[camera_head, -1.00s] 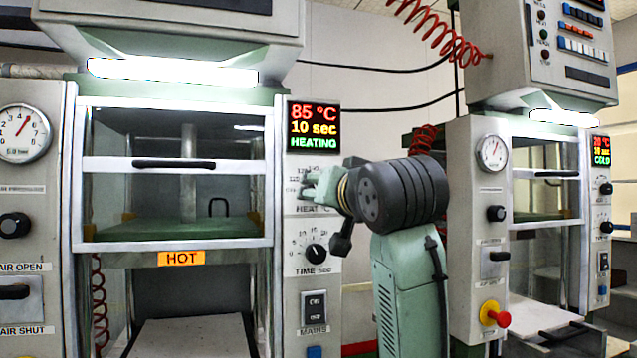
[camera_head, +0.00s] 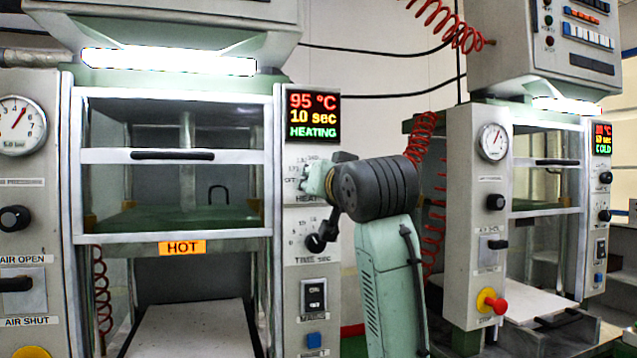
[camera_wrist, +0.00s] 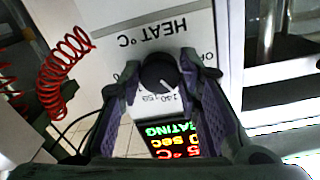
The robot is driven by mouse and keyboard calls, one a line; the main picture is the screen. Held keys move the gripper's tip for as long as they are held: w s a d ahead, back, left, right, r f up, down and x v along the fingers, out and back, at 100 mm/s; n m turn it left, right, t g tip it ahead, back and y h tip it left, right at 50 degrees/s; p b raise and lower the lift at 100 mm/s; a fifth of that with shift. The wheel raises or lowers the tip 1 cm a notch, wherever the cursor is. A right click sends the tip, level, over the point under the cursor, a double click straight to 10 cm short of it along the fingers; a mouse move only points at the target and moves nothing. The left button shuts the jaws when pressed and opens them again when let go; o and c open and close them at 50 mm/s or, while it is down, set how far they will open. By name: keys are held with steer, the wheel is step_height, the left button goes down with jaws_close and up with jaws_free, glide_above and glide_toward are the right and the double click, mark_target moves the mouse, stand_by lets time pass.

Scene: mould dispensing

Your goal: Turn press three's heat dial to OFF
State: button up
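The heat dial (camera_wrist: 158,73) is a round black knob with a white pointer line, on a pale panel marked HEAT °C. It appears upside down in the wrist view, with the pointer slanting down and to the right, towards the scale numbers. The OFF mark (camera_wrist: 210,56) is partly hidden at the right. My gripper (camera_wrist: 160,66) has one finger on each side of the dial, and the fingers look spread; contact is unclear. In the head view my gripper (camera_head: 314,180) hides the dial. The display (camera_head: 313,116) above reads 95 °C, 10 sec, HEATING.
The time dial (camera_head: 315,243) and mains switch (camera_head: 314,295) sit below on the same panel. A HOT label (camera_head: 182,248) marks the press front. Another press at right has a display (camera_head: 602,138) reading COLD. A red coiled hose (camera_wrist: 65,75) hangs beside my gripper.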

steer(key=c, duration=0.6)
steer(key=n, duration=1.2)
steer(key=shift+d, duration=0.15)
stand_by(0.5)
steer(key=o, duration=1.1)
steer(key=shift+o, duration=0.2)
